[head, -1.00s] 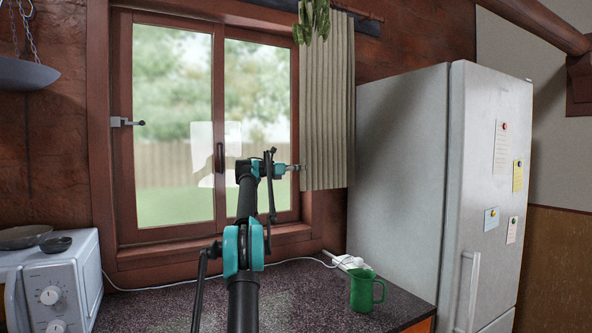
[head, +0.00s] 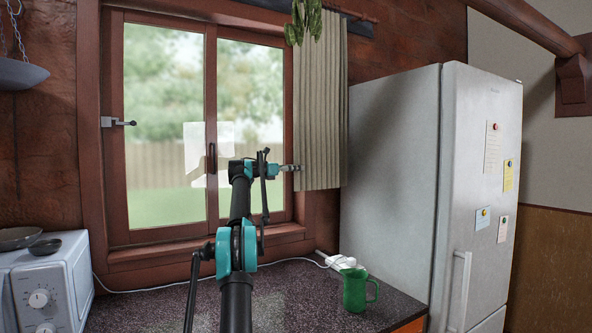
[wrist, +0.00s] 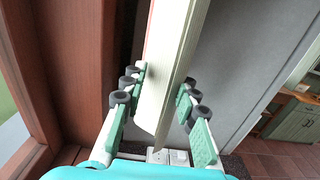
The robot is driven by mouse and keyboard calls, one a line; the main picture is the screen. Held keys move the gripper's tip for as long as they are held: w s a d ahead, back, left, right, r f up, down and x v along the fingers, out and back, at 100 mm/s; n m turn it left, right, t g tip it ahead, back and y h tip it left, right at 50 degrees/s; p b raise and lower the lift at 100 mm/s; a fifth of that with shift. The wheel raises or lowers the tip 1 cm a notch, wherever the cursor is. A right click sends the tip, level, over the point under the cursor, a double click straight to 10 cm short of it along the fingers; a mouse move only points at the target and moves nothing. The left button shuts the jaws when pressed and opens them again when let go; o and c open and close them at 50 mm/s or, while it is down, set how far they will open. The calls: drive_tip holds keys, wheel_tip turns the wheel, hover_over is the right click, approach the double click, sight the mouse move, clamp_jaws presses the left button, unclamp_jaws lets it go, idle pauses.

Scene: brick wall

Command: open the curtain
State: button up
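The pleated beige curtain (head: 322,120) hangs gathered at the right side of the window (head: 207,130), and the panes are mostly uncovered. My gripper (head: 297,168) is at the curtain's left edge, in its lower part. In the wrist view the curtain (wrist: 172,60) comes down between the two fingers of my gripper (wrist: 162,85), with one green pad on each side. The pads are very close to the cloth; I cannot tell whether both press on it. The curtain's lower end shows between the fingers.
A white fridge (head: 470,180) stands right of the curtain. A green mug (head: 354,290) and a white power strip (head: 338,262) are on the dark counter (head: 285,300). A white microwave (head: 45,285) is at the left. A leafy plant (head: 303,22) hangs before the curtain's top.

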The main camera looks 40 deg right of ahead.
drive_tip(key=v, duration=1.1)
drive_tip(key=shift+w+a, duration=0.2)
drive_tip(key=shift+a, duration=0.2)
drive_tip(key=shift+s, duration=0.1)
